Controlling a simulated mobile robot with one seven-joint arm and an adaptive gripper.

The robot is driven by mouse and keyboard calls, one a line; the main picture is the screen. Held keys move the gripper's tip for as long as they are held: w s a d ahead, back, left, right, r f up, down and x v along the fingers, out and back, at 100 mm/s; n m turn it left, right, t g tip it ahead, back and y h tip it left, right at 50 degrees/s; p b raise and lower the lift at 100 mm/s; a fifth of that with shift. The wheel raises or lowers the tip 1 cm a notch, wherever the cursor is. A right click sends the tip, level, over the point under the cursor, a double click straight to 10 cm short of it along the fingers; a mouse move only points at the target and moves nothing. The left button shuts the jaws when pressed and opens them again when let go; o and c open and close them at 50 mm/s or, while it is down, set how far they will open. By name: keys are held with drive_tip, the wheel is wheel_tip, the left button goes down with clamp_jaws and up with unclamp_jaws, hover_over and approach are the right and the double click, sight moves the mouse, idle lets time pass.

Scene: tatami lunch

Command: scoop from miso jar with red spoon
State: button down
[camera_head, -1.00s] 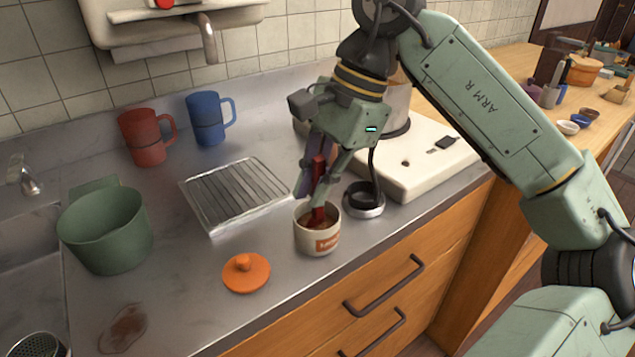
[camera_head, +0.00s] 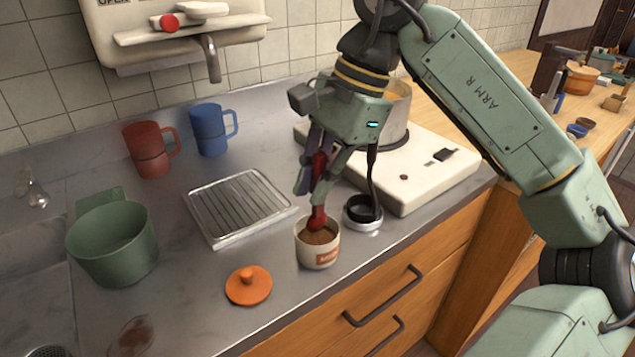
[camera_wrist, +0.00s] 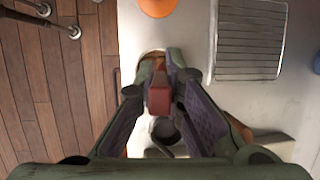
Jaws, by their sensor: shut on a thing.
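The miso jar (camera_head: 318,254) is a small cream pot with an orange label, open on the counter near its front edge, with brown paste inside. My gripper (camera_head: 318,185) is above the jar, shut on the red spoon (camera_head: 318,218). The spoon points down with its lower end at the jar's mouth, over or touching the paste; I cannot tell which. In the wrist view the end of the red spoon (camera_wrist: 159,98) shows between the fingers, and the jar is mostly hidden behind them. The orange lid (camera_head: 248,286) lies on the counter left of the jar.
A black-and-silver round holder (camera_head: 362,214) stands just right of the jar. A white stove (camera_head: 425,172) with a pot (camera_head: 393,112) is behind it. A wire rack (camera_head: 238,206), green pot (camera_head: 112,250), red mug (camera_head: 148,150) and blue mug (camera_head: 210,130) stand left.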

sight(315, 159)
drive_tip(key=shift+r+p, duration=1.7)
drive_tip(key=shift+r, duration=0.85)
drive_tip(key=shift+s+f, duration=0.1)
